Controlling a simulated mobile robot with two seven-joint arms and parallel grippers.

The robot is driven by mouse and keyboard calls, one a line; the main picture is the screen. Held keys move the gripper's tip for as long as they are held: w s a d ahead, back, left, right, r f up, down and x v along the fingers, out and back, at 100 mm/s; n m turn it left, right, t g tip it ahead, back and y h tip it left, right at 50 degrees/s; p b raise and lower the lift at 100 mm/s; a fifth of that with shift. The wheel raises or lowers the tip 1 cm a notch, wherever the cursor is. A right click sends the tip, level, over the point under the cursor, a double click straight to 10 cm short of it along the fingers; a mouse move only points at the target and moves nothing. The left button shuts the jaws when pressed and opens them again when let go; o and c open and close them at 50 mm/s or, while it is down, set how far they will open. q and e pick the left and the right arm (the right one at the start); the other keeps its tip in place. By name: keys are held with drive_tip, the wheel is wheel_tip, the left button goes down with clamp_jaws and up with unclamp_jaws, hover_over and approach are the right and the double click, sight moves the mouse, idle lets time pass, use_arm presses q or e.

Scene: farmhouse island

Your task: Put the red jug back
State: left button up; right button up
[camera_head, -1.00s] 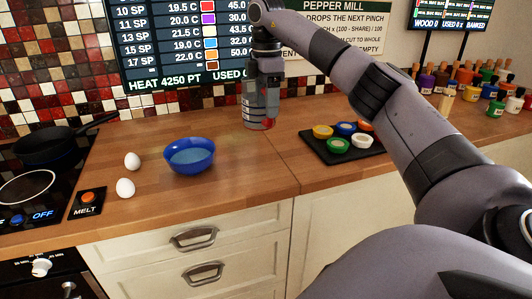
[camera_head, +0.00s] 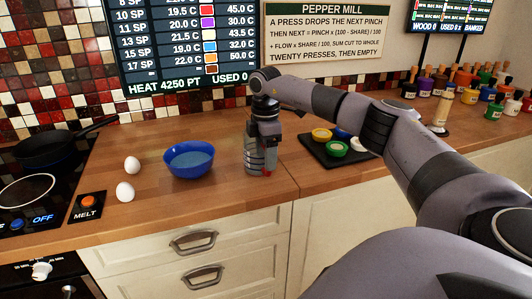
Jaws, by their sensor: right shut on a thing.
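My right gripper (camera_head: 260,158) points down over the counter, right of the blue bowl. It is shut on the red jug (camera_head: 268,170), which is mostly hidden behind the gripper; only a small red part shows low between the fingers. I cannot tell whether the jug touches the counter. My left gripper is not in view.
The blue bowl (camera_head: 189,159) holds a bluish liquid. A dark tray (camera_head: 325,158) with several coloured pots is right of the gripper. A black pan (camera_head: 45,152) sits far left.

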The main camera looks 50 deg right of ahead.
drive_tip(key=o, duration=1.6)
drive_tip(key=shift+f, duration=0.1)
